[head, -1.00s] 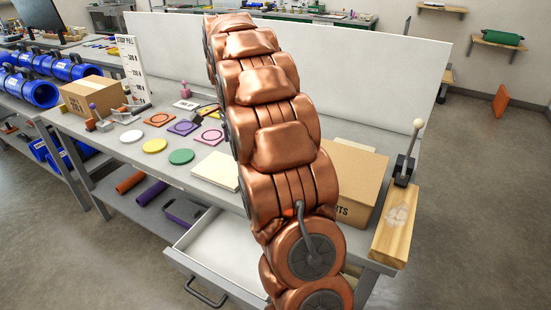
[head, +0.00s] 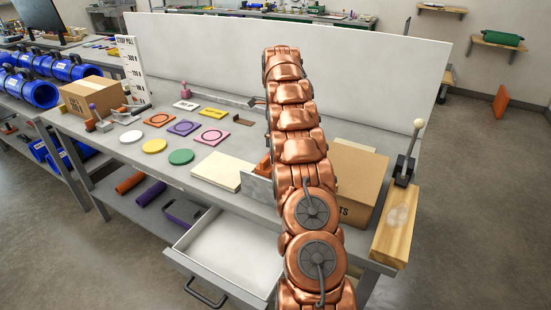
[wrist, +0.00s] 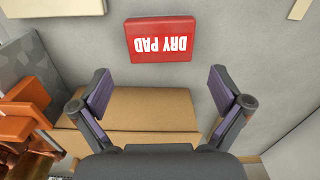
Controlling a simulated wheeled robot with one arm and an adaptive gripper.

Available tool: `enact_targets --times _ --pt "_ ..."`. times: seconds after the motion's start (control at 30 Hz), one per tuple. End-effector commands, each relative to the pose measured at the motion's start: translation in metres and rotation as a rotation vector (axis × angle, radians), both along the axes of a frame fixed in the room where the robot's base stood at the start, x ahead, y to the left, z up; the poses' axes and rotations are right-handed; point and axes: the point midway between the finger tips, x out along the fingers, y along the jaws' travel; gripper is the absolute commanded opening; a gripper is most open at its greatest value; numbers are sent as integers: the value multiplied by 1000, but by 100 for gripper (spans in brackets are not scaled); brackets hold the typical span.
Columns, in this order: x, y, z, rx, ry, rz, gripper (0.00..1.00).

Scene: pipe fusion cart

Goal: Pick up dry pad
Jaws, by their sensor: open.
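The dry pad (wrist: 160,39) is a small red block with white lettering, which reads upside down in the wrist view. It lies flat on the grey bench top at the upper middle of that view. My gripper (wrist: 158,90) is open and empty, its two purple-padded fingers spread wide. The fingertips are apart from the pad, which sits beyond them in the picture and about midway between them sideways. In the head view my arm hides the pad and the gripper.
A cardboard box (wrist: 150,108) lies below the fingers in the wrist view; it also shows in the head view (head: 358,172). An orange object (wrist: 30,100) stands at the left. An open drawer (head: 232,240) juts from the bench front. Coloured discs (head: 181,157) lie farther left.

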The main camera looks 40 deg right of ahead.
Motion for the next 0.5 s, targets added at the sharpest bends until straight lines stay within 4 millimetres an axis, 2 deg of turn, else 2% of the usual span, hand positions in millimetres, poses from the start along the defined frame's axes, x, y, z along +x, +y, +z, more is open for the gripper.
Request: enact_targets --times 0.5 --pt "1 1 -31 3 4 2 100"
